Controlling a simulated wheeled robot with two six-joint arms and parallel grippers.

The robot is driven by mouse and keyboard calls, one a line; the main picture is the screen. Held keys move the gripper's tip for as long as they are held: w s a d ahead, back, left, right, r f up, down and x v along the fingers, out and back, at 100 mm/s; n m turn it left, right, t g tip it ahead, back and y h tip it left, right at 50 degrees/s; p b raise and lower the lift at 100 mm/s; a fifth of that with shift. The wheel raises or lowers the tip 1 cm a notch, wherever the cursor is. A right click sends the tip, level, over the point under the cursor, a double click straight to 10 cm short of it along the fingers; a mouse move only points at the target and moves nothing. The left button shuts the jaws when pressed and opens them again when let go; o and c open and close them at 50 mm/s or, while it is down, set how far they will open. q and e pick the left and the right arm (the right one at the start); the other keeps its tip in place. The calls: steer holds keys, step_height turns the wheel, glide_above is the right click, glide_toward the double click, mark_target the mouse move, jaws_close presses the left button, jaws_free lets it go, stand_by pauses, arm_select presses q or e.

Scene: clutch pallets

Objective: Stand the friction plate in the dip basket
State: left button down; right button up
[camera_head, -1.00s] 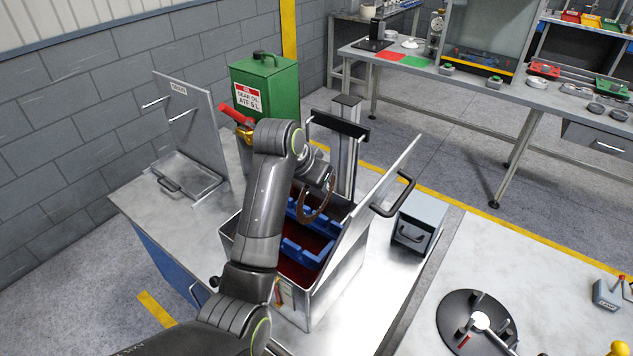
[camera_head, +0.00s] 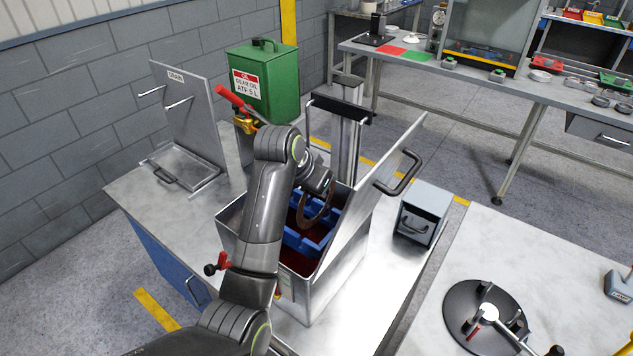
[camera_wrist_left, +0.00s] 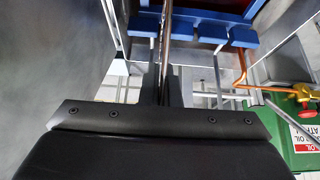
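The friction plate is a thin brown ring (camera_head: 300,215), held upright in my left gripper (camera_head: 326,186). The gripper is shut on the ring's upper part. In the left wrist view, the plate (camera_wrist_left: 166,48) shows edge-on between the fingers (camera_wrist_left: 162,85). The blue dip basket (camera_head: 302,242) sits inside an open metal tank (camera_head: 338,277), above dark red fluid. The plate's lower part overlaps the basket in the head view; I cannot tell whether they touch. The basket's blue blocks (camera_wrist_left: 213,31) show beyond the fingers in the wrist view. My right gripper is not in view.
The tank's raised lid (camera_head: 378,190) with its black handle stands at the right. A black-topped column (camera_head: 345,135) is behind the tank. A green oil can (camera_head: 265,85) and drain tray (camera_head: 183,172) stand left. A grey box (camera_head: 422,213) is right of the tank.

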arm_select(q)
steer(key=shift+f+b, duration=0.45)
steer(key=shift+f, duration=1.65)
steer(key=c, duration=1.6)
jaws_free()
step_height(320, 180, up, 8)
steer(key=p, duration=0.9)
steer(key=shift+r, duration=0.1)
